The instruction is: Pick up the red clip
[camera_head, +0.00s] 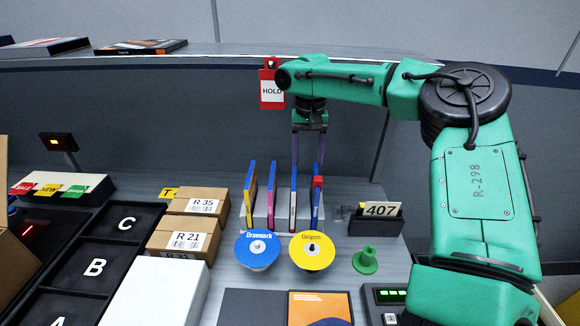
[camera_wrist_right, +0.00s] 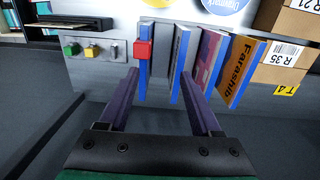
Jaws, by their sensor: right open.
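The red clip (camera_head: 317,181) sits on the front upper edge of the rightmost upright blue-edged book in the head view. In the right wrist view the red clip (camera_wrist_right: 143,50) shows as a small red block on a blue edge, just past the tip of the left finger. My right gripper (camera_head: 308,158) points down behind the row of books. Its purple fingers are spread with nothing held between them; they also show in the wrist view (camera_wrist_right: 159,73). The clip is apart from the middle of the jaws, toward the left finger. My left gripper is not in view.
Several upright books (camera_head: 271,195) stand in a row. A 407 card holder (camera_head: 375,224) stands to the right, boxes (camera_head: 180,240) to the left. A red HOLD tag (camera_head: 267,100) hangs behind.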

